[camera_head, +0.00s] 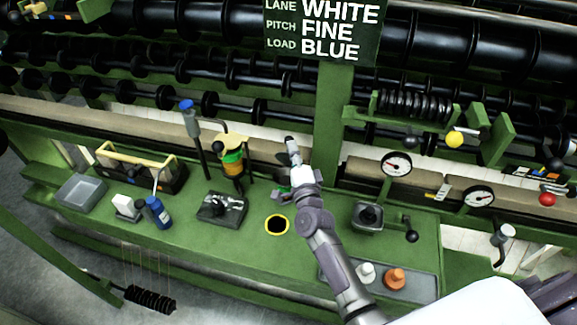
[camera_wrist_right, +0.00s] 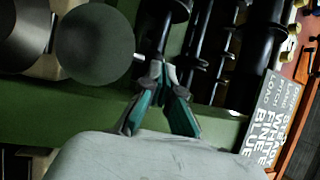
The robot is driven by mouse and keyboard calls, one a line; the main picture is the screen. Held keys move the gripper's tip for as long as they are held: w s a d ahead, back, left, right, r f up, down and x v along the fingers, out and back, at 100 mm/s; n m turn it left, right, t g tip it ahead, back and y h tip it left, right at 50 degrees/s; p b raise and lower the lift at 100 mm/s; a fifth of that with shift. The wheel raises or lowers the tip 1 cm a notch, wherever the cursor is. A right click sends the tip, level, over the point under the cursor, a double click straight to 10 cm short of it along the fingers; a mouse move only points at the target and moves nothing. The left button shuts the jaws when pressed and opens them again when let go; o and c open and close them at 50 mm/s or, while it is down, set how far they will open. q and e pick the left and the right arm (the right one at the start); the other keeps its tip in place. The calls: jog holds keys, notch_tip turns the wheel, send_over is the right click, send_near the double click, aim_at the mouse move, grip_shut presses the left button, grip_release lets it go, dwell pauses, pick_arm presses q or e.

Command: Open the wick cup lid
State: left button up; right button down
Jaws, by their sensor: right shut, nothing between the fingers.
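My right gripper (camera_head: 290,143) reaches over the green bench toward its back edge, in front of the black rollers. In the right wrist view its teal-padded fingers (camera_wrist_right: 160,75) meet at the tips with nothing between them. A small stand with a yellow top (camera_head: 234,140), an orange and green body and a black knob (camera_head: 217,147) is left of the gripper, apart from it; it may be the wick cup with its lid. A dark round disc (camera_wrist_right: 93,46) is left of the fingers in the right wrist view; I cannot tell what it belongs to. My left gripper is not in view.
A yellow-ringed hole (camera_head: 277,225) is in the bench left of my right arm. A blue bottle (camera_head: 158,212) and a black fixture (camera_head: 221,207) stand farther left. A lever box (camera_head: 368,215), gauges (camera_head: 396,164) and a tray (camera_head: 424,286) are on the right. A green post (camera_head: 331,125) rises behind.

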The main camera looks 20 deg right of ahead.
jog(key=shift+w+d+r, duration=0.15)
jog(key=shift+w+d, duration=0.55)
jog(key=shift+w, duration=0.35)
jog(key=shift+w+d+r+b, duration=0.15)
jog(key=shift+d+r+b, duration=0.1)
jog(key=shift+b, duration=0.1)
